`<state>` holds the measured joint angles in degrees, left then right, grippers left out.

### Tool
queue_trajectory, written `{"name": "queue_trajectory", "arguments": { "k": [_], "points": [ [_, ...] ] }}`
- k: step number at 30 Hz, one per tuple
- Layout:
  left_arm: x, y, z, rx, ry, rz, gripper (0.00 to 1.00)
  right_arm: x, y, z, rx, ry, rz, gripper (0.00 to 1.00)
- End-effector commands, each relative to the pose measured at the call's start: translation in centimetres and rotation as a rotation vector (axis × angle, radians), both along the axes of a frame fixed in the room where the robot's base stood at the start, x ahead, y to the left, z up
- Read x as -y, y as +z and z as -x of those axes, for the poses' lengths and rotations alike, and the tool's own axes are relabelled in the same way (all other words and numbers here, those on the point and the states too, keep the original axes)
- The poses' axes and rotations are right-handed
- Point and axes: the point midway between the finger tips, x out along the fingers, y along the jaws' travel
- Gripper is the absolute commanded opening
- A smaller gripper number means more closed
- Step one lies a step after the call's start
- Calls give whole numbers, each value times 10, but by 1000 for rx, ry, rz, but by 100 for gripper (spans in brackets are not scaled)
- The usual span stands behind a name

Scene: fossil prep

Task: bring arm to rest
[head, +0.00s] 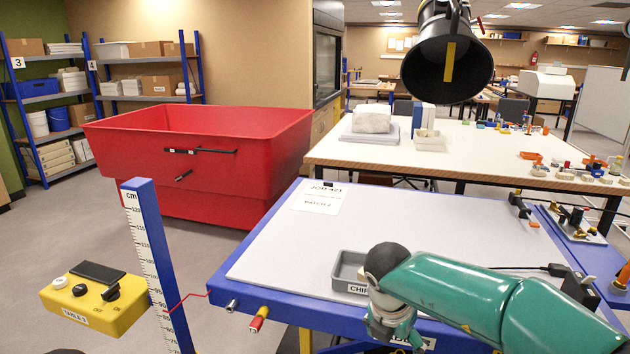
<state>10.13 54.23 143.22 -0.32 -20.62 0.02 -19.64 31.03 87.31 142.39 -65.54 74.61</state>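My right arm, with green links, comes in from the lower right. It reaches over the front edge of the blue-framed table (255,250). Its wrist has a dark grey cap, and the gripper (392,328) hangs below it, foreshortened at the bottom of the head view. I cannot tell whether its fingers are open or shut, and I see nothing held in it. A grey tray labelled "CHIP..." (347,270) sits on the table just behind the wrist, partly hidden by it. My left arm and gripper are not in view.
A black extraction hood (425,75) hangs above the table. A yellow control box (95,305) and a blue cm-marked post (155,255) stand at the left. A red bin (200,170) is behind. Small fittings line the table's right side; its middle is clear.

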Motion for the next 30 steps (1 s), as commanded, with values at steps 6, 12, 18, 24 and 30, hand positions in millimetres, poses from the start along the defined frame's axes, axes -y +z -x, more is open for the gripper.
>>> {"name": "queue_trajectory", "arguments": {
  "k": [6, 12, 18, 24, 30],
  "points": [
    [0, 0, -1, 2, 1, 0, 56, 34, -46, 8, -101, -54, 29, 86],
    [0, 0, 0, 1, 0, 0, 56, 77, -94, 24, -194, -30, 145, 86],
    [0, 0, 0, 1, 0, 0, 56, 138, -158, 42, -295, 207, 357, 86],
    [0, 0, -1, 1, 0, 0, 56, 172, -229, 58, -407, 800, 545, 86],
    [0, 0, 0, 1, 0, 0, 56, 142, -294, 85, -434, 1553, 597, 86]
  ]
}}
